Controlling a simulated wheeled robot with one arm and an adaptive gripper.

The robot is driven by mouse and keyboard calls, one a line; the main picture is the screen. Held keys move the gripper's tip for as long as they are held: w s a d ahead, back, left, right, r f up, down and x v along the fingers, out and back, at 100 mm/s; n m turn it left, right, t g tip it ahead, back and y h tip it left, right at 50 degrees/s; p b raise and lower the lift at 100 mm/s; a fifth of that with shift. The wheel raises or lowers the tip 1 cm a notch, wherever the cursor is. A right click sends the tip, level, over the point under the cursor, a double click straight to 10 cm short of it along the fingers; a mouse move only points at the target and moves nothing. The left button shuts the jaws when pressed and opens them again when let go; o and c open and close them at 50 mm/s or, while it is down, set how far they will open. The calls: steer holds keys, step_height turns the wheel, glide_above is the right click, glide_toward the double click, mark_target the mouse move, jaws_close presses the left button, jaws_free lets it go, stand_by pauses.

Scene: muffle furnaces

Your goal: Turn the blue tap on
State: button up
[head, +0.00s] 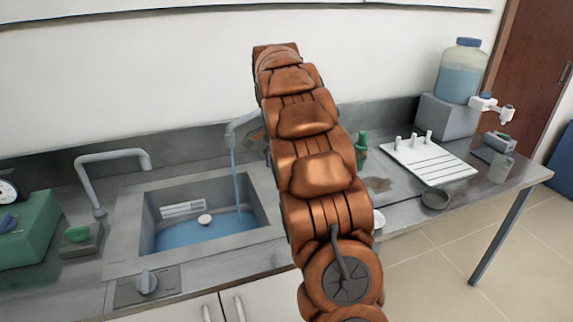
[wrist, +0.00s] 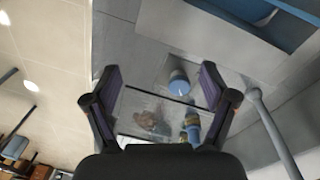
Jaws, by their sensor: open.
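A blue knob (wrist: 179,82) stands on a grey plate in the wrist view, between the fingers of my gripper (wrist: 161,74) and apart from both. The gripper is open and empty. A grey tap pipe (wrist: 268,125) stands to the right. A second grey tap (head: 110,158) at the left shows no stream.
A grey knob (head: 147,283) sits at the counter's front. To the right are a green bottle (head: 361,148), a white rack (head: 440,165) and a large jug (head: 462,72) with a white and blue spigot. A green block (head: 30,230) stands at the left.

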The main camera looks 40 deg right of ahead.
steer(key=s+a+r+n, duration=0.2)
steer(key=s+a, duration=0.4)
steer(key=a, duration=0.3)
steer(key=shift+n, duration=0.9)
